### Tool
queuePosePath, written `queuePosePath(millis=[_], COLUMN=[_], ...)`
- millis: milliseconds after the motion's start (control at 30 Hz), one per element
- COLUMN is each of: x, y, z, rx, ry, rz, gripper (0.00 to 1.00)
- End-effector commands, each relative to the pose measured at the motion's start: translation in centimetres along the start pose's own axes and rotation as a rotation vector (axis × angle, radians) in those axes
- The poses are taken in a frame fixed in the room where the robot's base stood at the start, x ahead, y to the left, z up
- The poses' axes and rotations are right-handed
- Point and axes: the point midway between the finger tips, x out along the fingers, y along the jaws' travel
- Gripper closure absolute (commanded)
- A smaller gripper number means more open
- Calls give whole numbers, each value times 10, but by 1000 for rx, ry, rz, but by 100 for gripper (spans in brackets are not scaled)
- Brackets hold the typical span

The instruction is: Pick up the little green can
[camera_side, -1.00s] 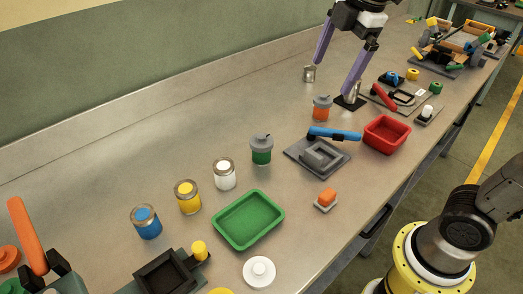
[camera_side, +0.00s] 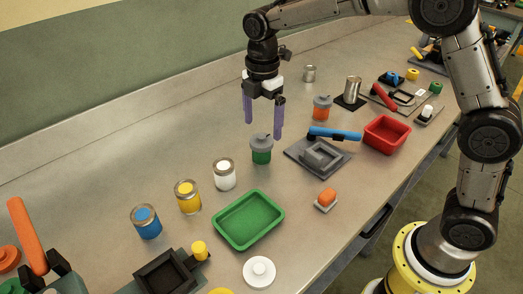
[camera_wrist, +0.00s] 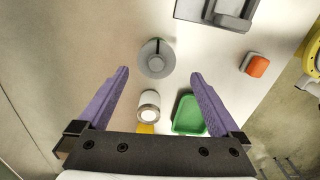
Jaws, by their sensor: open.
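My gripper (camera_side: 263,130) is open and empty, with two purple fingers pointing down near and above the can. In the wrist view my gripper (camera_wrist: 160,73) has its fingers spread wide, and the can's lid lies just ahead between the lines of the fingers.
A white can (camera_side: 224,174), a yellow can (camera_side: 188,197) and a blue can (camera_side: 146,222) stand in a row to the left. A green tray (camera_side: 222,239) lies in front. A grey fixture (camera_side: 292,153) with a blue handle (camera_side: 335,133) and an orange can (camera_side: 322,108) are to the right.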

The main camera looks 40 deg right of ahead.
Motion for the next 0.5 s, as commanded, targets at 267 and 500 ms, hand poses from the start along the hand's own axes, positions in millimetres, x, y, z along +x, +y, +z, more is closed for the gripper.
queuePosePath(millis=[267,500], x=[23,55], y=[0,5], z=[0,3], rx=[1,0], ry=[0,0], rz=[0,-2], gripper=[0,0])
